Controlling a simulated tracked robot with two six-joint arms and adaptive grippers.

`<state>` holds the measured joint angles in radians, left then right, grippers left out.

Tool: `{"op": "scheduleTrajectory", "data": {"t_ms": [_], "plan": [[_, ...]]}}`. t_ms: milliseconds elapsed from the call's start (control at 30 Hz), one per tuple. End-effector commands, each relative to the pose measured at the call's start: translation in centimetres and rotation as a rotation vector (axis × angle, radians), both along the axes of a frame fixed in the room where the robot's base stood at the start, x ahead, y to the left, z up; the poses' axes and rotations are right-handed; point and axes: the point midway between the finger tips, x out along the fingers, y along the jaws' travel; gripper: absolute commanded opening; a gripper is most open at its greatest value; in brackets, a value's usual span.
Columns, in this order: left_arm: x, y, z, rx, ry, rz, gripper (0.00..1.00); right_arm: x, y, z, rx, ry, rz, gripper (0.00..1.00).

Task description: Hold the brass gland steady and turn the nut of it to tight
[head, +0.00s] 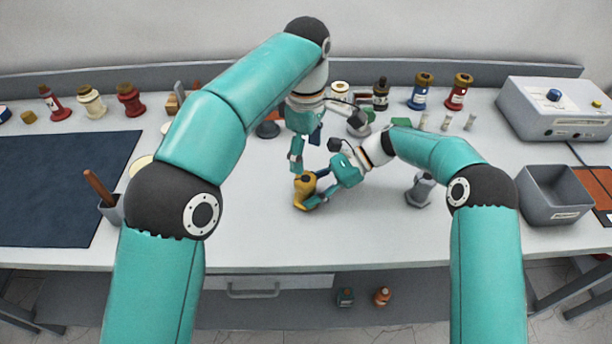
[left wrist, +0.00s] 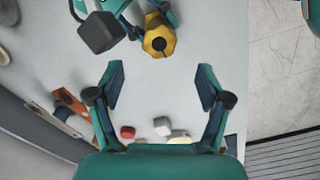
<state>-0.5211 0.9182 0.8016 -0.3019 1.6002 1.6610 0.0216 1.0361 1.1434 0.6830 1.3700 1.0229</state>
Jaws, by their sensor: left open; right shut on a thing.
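The brass gland (head: 301,196) is a yellow body at the middle of the bench, tilted in the head view. Its lobed nut (left wrist: 159,38) faces the left wrist camera, with a dark round centre. My right gripper (head: 316,197) is shut on the gland from the right, low down near the bench. My left gripper (head: 305,158) is above the gland, pointing down. In the left wrist view its two fingers (left wrist: 159,78) are spread wide and empty, with the nut beyond their tips and apart from them. My right gripper's fingers partly hide the gland's body.
A dark blue mat (head: 55,185) covers the bench's left. Several bottles and bushings line the back, among them a blue one (head: 421,92). A grey bin (head: 552,195) and a control box (head: 552,108) stand at right. A grey fitting (head: 420,190) stands right of the gland. The bench front is clear.

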Motion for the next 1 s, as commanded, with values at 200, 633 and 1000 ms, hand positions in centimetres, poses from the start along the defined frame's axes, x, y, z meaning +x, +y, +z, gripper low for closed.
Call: {"op": "scheduleTrajectory", "data": {"t_ms": [200,633,1000], "plan": [[-0.1,0.1,-4.4,0.003,0.004,-0.001,0.78,0.0,-0.1,-0.5,-0.008,0.002,-0.001,0.23],[0.0,0.0,-8.2,0.0,0.0,0.0,0.78,0.0,-0.1,-0.5,-0.008,0.002,-0.001,0.23],[0.0,0.0,-8.2,0.0,0.0,-0.001,0.53,0.0,-0.1,-0.5,-0.008,0.002,-0.001,0.23]]}}
